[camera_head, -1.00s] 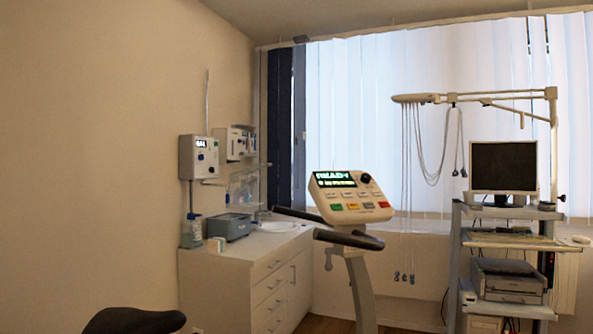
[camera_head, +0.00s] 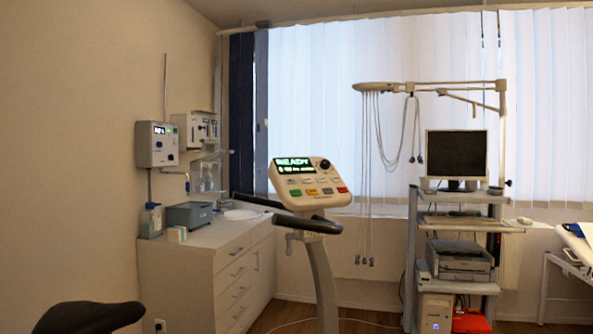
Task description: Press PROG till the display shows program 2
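A cream console (camera_head: 310,181) with a lit green display (camera_head: 295,166) stands on a grey post in the middle of the view. The display's top line seems to read READY; the smaller line below is too small to read. A dark knob (camera_head: 325,164) sits right of the display. The button labels are too small to read, so I cannot tell which is PROG. My gripper is not in view.
Black handlebars (camera_head: 308,223) jut out below the console. A dark saddle (camera_head: 85,317) is at the lower left. A white cabinet (camera_head: 205,262) stands along the left wall. A cart (camera_head: 412,250) with a monitor (camera_head: 456,155) stands at the right. Some floor shows between them.

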